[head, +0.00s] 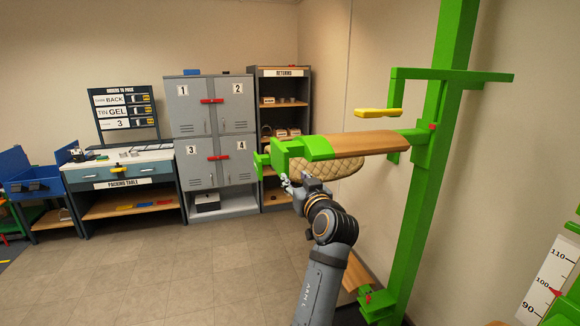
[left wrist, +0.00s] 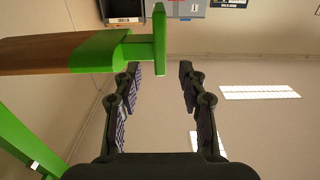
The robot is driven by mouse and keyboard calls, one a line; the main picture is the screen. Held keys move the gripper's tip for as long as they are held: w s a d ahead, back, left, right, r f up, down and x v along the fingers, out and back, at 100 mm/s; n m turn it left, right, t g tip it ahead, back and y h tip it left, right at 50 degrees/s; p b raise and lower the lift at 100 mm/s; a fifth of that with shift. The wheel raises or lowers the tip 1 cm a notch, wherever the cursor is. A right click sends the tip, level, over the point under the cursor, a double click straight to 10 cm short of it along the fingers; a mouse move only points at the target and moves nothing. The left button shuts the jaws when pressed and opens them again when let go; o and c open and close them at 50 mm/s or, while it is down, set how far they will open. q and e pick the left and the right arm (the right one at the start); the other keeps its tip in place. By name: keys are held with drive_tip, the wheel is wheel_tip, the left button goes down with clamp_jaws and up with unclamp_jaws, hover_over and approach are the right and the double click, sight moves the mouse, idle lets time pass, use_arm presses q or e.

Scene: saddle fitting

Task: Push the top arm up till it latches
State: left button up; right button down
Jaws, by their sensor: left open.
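The top arm (head: 365,143) is a wooden bar with a green collar and green end plate (head: 278,155). It reaches out to the left, nearly level, from the green post (head: 430,170). A yellow handle (head: 378,113) hangs from the green bracket above it. My left gripper (head: 290,182) is just below the end plate, partly hidden by my wrist. In the left wrist view the open left gripper (left wrist: 158,78) has nothing between its fingers. The end plate (left wrist: 159,45) and the wooden arm (left wrist: 35,54) show beyond its tips; contact cannot be told. My right gripper is out of view.
A brown quilted pad (head: 335,168) is behind and below the top arm. A lower wooden arm (head: 357,275) shows near the post's foot. Grey lockers (head: 235,110), a shelf and a packing table stand at the back. The floor to the left is clear.

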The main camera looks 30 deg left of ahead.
sight(286, 169)
use_arm(q)
drive_tip(key=p+x, duration=0.3)
drive_tip(key=x, duration=0.4)
drive_tip(key=shift+w+a+r, duration=0.1)
drive_tip(key=shift+a, duration=0.1)
drive_tip(key=p+x, duration=0.1)
drive_tip(key=x, duration=0.1)
drive_tip(key=shift+w+a, duration=0.25)
drive_tip(key=shift+w+f, duration=0.1)
drive_tip(key=shift+f, duration=0.1)
clamp_jaws()
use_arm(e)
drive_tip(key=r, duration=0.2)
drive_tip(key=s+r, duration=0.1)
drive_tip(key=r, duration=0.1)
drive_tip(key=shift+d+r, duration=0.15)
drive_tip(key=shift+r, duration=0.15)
